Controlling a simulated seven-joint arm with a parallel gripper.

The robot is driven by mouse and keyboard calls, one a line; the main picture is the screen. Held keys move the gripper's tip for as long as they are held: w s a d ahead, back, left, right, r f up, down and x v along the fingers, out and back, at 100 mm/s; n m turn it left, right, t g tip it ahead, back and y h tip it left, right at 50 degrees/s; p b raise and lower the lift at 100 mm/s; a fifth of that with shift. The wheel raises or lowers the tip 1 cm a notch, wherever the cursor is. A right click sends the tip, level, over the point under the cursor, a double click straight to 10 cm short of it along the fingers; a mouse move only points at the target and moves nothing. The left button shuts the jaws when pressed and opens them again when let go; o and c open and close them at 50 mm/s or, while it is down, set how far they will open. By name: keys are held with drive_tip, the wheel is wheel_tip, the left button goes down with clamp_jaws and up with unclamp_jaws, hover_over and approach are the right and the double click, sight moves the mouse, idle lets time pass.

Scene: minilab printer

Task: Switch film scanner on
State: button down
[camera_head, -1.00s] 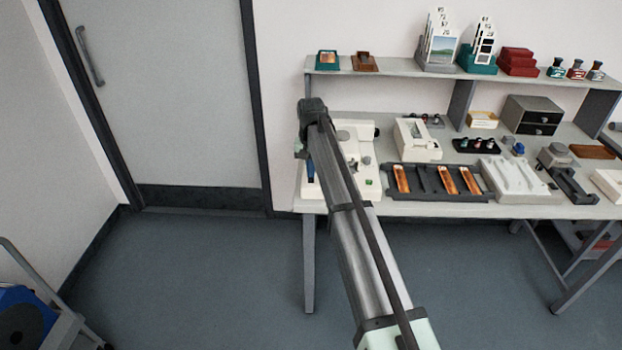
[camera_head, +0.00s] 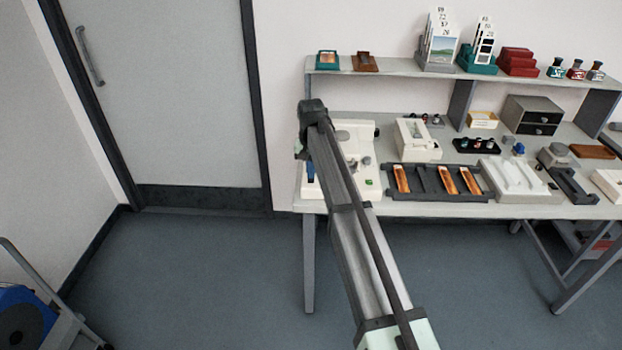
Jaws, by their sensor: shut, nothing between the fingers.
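A white machine (camera_head: 357,150) with small grey knobs and a small green button (camera_head: 369,182) stands at the left end of the bench. My arm's link crosses in front of it and hides much of it. A smaller white device with a raised top (camera_head: 417,139) stands to its right. I cannot tell from the picture which of the two is the film scanner. My arm reaches to the bench's left end, with its dark joint above the white machine. My gripper's fingers are hidden behind the arm, so contact with the machine cannot be seen.
A black tray (camera_head: 428,184) with orange strips lies at the bench's front edge, beside a white tray-like unit (camera_head: 515,180). A dark drawer box (camera_head: 531,115) stands farther back. A shelf (camera_head: 405,72) above carries cards, boxes and bottles.

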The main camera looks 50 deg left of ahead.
drive_tip(key=shift+f, duration=0.8)
idle(0.5)
drive_tip(key=shift+r, duration=3.5)
drive_tip(key=shift+w, duration=0.1)
